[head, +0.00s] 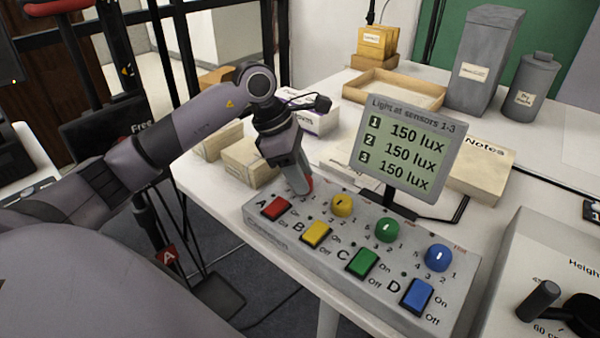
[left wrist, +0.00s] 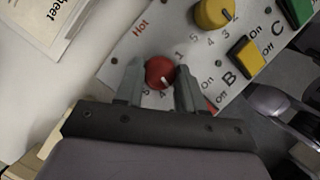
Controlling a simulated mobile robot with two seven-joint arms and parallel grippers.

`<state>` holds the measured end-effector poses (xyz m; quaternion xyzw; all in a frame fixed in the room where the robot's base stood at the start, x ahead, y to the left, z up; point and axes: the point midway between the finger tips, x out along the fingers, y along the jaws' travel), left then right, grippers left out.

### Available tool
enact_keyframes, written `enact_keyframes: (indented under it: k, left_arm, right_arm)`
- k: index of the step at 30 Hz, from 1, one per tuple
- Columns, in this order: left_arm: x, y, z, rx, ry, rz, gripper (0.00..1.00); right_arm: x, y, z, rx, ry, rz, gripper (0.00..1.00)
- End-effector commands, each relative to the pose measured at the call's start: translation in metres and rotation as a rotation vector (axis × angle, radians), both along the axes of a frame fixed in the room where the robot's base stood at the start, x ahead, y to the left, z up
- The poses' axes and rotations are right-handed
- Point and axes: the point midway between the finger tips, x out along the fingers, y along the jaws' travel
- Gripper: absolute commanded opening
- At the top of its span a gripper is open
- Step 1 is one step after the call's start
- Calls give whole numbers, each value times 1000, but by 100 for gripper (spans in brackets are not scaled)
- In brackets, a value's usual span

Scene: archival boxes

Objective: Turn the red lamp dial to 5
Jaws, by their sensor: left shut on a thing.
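In the head view the left gripper (head: 303,182) comes down on the panel's far left corner and hides most of the dial. The display (head: 408,148) reads 150 lux for sensors 1, 2 and 3. My right gripper is not in view.
Yellow (head: 342,204), green (head: 387,229) and blue (head: 438,257) dials stand in a row right of the gripper. Switches A (head: 276,208) to D (head: 417,297) line the panel's near side. Boxes (head: 250,160) lie on the table close behind the left gripper.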

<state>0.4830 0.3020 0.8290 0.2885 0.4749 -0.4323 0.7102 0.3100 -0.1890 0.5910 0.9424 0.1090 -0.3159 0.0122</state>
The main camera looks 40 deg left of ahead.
Motion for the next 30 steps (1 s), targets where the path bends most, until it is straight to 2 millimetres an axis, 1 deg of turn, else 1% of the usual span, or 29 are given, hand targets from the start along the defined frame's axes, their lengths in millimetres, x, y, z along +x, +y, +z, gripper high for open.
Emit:
enact_keyframes:
  k: [21,30]
  left_arm:
    - [5,0,1,-1,-2,-677,8]
    - [6,-1,0,0,-2,-937,8]
  right_arm:
    - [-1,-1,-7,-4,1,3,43]
    - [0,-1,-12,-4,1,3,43]
